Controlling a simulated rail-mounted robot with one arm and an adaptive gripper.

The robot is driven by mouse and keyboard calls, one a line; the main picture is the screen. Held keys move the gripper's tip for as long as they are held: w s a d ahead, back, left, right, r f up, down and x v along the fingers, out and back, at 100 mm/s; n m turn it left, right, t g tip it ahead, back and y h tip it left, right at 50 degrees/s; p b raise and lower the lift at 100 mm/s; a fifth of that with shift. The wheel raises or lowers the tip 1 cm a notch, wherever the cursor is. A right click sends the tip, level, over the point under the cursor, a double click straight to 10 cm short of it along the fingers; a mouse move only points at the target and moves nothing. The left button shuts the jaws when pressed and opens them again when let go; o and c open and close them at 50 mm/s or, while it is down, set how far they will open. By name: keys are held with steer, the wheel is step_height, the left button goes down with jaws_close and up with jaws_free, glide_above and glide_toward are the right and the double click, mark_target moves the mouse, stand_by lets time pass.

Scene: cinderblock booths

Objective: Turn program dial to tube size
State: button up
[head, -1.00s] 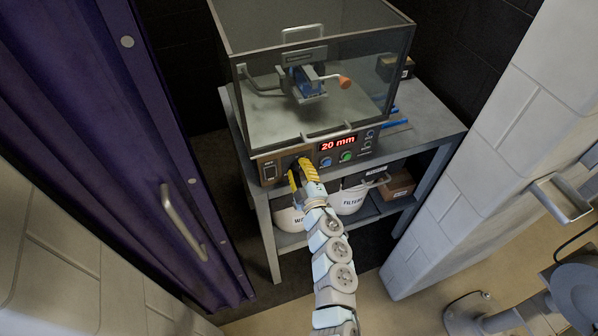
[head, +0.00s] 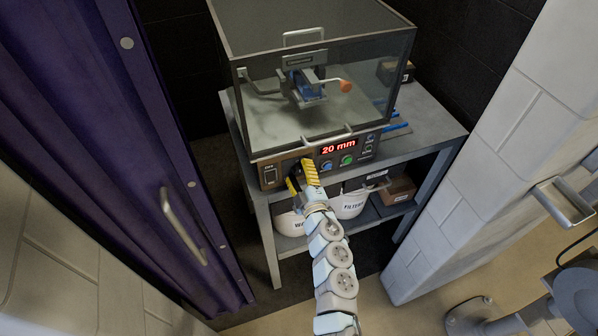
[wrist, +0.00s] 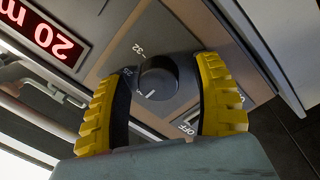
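The program dial (wrist: 158,78) is a round black knob on the machine's front panel, with a white pointer mark near its lower edge in the wrist view. My gripper (head: 300,177) is at the panel's left part, hiding the dial in the head view. In the wrist view its two yellow ribbed fingers (wrist: 159,82) are open on either side of the dial, with visible gaps.
A clear-walled enclosure (head: 352,108) holds a clamp with an orange-tipped handle (head: 345,86). Blue and green buttons (head: 347,160) sit right of my gripper. Blue tubes (head: 396,127) lie on the bench's right side. White bins (head: 350,205) stand below. A purple curtain or door (head: 95,150) is left.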

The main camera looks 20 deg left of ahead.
steer(key=shift+d, duration=0.1)
steer(key=v, duration=1.2)
steer(key=shift+f, duration=0.1)
stand_by(0.5)
